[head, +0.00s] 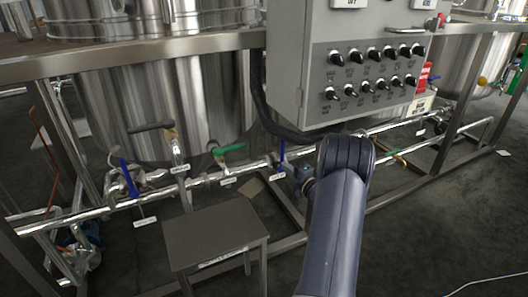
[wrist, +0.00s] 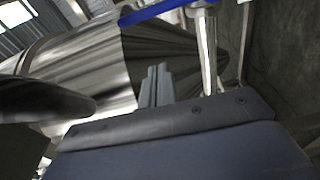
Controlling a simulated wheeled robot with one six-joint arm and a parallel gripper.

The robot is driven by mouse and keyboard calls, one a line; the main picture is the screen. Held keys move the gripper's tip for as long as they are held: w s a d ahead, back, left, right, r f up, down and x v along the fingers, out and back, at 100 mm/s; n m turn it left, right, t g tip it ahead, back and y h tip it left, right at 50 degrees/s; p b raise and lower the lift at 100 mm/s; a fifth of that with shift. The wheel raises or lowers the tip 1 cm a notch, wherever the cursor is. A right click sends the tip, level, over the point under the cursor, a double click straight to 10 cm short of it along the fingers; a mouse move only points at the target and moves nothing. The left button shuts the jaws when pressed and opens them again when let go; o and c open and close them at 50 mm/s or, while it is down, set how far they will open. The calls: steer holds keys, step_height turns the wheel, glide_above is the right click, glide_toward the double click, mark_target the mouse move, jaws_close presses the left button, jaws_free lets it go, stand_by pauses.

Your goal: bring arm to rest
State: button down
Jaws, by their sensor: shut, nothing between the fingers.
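My gripper (wrist: 157,72) shows in the wrist view as two grey fingers held together, with nothing between them. In the head view my dark arm reaches forward from the bottom, and the wrist end (head: 300,180) shows to the left of its bend, close to the lower pipe. The fingers themselves are hard to make out there. A blue valve handle (head: 282,151) stands on the pipe just beyond the wrist. A blue handle (wrist: 152,11) also crosses the top of the wrist view, apart from the fingers.
A grey control box (head: 318,92) with several black knobs hangs above my arm. Steel tanks (head: 160,105) stand behind the frame rails. A small metal step (head: 213,232) is left of my arm. Green (head: 228,149) and blue (head: 130,178) valve handles line the pipe. Floor at right is mostly clear.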

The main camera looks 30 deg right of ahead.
mark_target(282, 153)
stand_by(0.3)
steer(key=w+b, duration=0.3)
steer(key=w, duration=0.7)
steer(key=d+p, duration=0.1)
steer(key=s+d+p, duration=0.1)
steer(key=d, duration=0.1)
steer(key=shift+s+d, duration=0.15)
steer(key=shift+d, duration=0.05)
steer(key=shift+a, duration=0.1)
